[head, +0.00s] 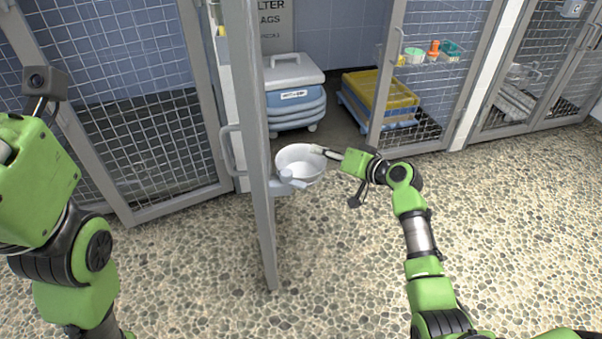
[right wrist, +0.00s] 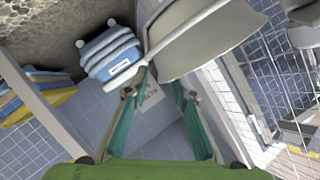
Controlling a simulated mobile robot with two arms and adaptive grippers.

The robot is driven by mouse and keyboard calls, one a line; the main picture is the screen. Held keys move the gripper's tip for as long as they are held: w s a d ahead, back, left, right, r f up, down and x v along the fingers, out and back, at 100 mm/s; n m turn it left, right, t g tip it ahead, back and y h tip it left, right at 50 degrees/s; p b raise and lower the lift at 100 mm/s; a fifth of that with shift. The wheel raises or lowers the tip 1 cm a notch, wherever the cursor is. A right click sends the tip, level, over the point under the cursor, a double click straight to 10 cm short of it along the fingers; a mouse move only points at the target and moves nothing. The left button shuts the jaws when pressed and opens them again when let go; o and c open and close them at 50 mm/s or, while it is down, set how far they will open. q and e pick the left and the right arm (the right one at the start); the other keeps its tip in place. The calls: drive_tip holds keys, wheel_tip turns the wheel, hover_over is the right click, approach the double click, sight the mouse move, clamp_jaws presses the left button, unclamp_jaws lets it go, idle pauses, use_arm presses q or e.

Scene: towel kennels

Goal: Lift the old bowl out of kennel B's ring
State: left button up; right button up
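The white bowl (head: 300,160) sits upright in a grey ring holder (head: 288,182) on the edge of an open kennel door. My right gripper (head: 325,153) is at the bowl's right rim, with its fingers reaching in from the right. In the right wrist view the gripper (right wrist: 160,80) has its two fingers apart, with a clear gap between them. The grey underside and wall of the bowl (right wrist: 205,42) show at the fingertips; I cannot tell whether they touch it. My left arm is at the left of the head view; its fingers are out of frame.
The open door's post (head: 258,130) stands just left of the bowl. A mesh door with a small shelf (head: 430,60) is to the right. The pebbled floor (head: 200,270) is clear.

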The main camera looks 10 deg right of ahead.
clamp_jaws()
drive_tip(key=shift+r, duration=0.1)
